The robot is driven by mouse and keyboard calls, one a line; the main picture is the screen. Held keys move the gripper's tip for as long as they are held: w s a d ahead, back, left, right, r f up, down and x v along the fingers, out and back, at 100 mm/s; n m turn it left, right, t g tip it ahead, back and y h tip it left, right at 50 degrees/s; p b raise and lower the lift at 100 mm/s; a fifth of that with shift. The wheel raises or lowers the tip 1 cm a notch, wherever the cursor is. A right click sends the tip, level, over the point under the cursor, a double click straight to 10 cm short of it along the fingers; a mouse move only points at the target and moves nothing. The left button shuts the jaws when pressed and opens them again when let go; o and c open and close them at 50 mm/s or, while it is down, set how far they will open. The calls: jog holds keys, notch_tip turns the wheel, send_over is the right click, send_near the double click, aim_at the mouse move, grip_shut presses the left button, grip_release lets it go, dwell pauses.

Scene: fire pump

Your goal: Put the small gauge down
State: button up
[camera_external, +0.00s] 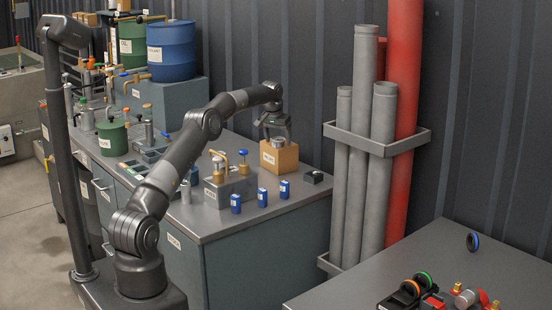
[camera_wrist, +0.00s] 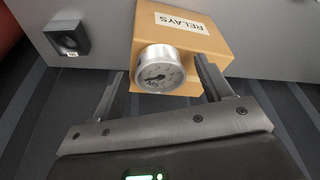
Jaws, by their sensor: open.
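The small gauge (camera_wrist: 159,70) is a silver round gauge with a white dial. It rests on top of the cardboard box labelled RELAYS (camera_wrist: 200,38) in the wrist view. In the external view the gauge (camera_external: 278,142) shows on the tan box (camera_external: 279,158) near the back edge of the bench. My gripper (camera_wrist: 160,80) is open, its two fingers apart on either side of the gauge, with gaps showing between them and it. In the external view my gripper (camera_external: 276,134) is just above the box.
A small black socket block (camera_wrist: 67,38) sits beside the box; it is also in the external view (camera_external: 314,177). Grey pipes (camera_external: 382,130) stand in a rack at the right.

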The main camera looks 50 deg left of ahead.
jog(key=v, duration=1.2)
jog(key=s+d+r+m, duration=0.2)
jog(key=s+d+r, duration=0.5)
jog(key=d+r, duration=0.45)
jog(key=s+d+r+m+t, duration=0.1)
jog(key=s+d+r, duration=0.1)
jog(key=s+d, duration=1)
jog(key=s+d+f, duration=0.2)
jog(key=s+f, duration=0.2)
jog(key=s, duration=0.6)
jog(key=s+d+f+m+t+h, duration=0.1)
jog(key=s+f, duration=0.4)
jog(key=s, duration=0.5)
jog(key=s+d+f, duration=0.3)
jog(key=s+f, duration=0.2)
jog(key=s, duration=0.6)
jog(key=shift+m+t, duration=0.3)
jog(key=shift+m, duration=0.1)
jog(key=shift+r, duration=0.1)
